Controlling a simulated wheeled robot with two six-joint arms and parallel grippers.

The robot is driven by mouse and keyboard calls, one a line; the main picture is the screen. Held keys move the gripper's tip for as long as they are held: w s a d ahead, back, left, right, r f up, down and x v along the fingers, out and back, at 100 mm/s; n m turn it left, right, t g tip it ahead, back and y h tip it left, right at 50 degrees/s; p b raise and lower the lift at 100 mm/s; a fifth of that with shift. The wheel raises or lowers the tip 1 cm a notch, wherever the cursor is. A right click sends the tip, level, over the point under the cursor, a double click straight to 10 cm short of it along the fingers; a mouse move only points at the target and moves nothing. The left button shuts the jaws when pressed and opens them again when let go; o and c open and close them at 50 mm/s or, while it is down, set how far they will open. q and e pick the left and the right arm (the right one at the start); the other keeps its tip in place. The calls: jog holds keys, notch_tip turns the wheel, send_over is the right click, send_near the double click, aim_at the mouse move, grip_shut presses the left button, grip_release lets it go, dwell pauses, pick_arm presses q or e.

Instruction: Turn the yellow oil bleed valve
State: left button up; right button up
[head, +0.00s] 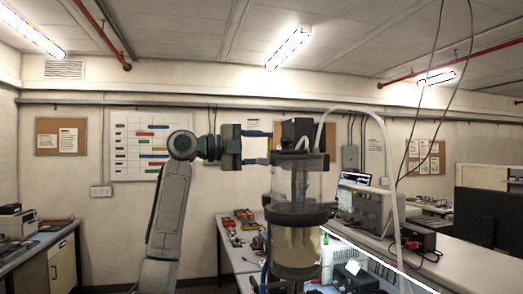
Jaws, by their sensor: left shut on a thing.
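The sealed cylinder (308,183) stands upright right of centre, with a clear upper chamber, a dark band and amber liquid below. A dark block (297,133) sits on its top. My left gripper (268,147) reaches in from the left at the height of the cylinder's top, one finger above the other. A thin yellow sliver, the yellow oil bleed valve (270,144), shows between the fingertips beside the dark block. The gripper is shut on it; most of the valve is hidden. My right gripper is not in view.
A pale curved tube (393,180) arches over the cylinder to the right. A bench with a laptop (364,180) and instruments lies behind right. A table with red tools (243,217) stands behind left of the cylinder.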

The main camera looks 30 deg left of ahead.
pick_arm(q)
jog(key=shift+f+m, duration=0.1)
jog(key=shift+m, duration=0.3)
jog(key=o, duration=1)
jog(key=shift+s+a+b, duration=0.2)
jog(key=shift+s+b, duration=0.05)
jog(key=shift+b, duration=0.1)
jog(key=b+v, duration=0.4)
jog(key=v, duration=0.6)
jog(key=shift+b, duration=0.35)
